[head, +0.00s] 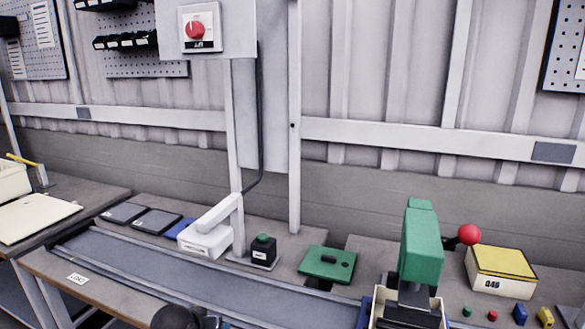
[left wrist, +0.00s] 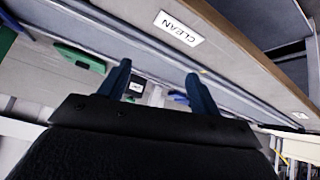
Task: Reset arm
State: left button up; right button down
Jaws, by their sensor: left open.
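My left gripper (left wrist: 160,88) shows in the left wrist view with its two blue fingers apart and nothing between them. It is above the work line, with a grey conveyor-like strip (left wrist: 240,98) beyond the fingers. In the head view only a dark part of my left arm (head: 172,318) shows at the bottom edge; its fingers cannot be made out there. My right gripper is in neither view.
A green press (head: 421,245) with a red ball handle (head: 469,235) stands at right, near a yellow-topped box (head: 501,264). A green plate (head: 327,263), black button box (head: 263,252) and white device (head: 205,242) sit behind the grey belt (head: 150,265).

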pick_arm(q)
jog(key=s+f+m+g+y, duration=0.1)
jog(key=s+f, duration=0.4)
jog(key=s, duration=0.6)
jog(key=s+f+g, duration=0.2)
jog(key=s+f, duration=0.2)
jog(key=s, duration=0.7)
jog(key=s+f+m+g+y, duration=0.1)
jog(key=s+f, duration=0.4)
jog(key=s, duration=0.6)
jog(key=s+d+f+g, duration=0.1)
jog(key=s+d+f, duration=0.1)
jog(key=f, duration=1.7)
jog(key=s+d+f+g, duration=0.1)
jog(key=s+f, duration=0.1)
jog(key=f, duration=1.7)
jog(key=shift+s+d+g+h, duration=0.35)
jog(key=shift+d+g+h, duration=0.05)
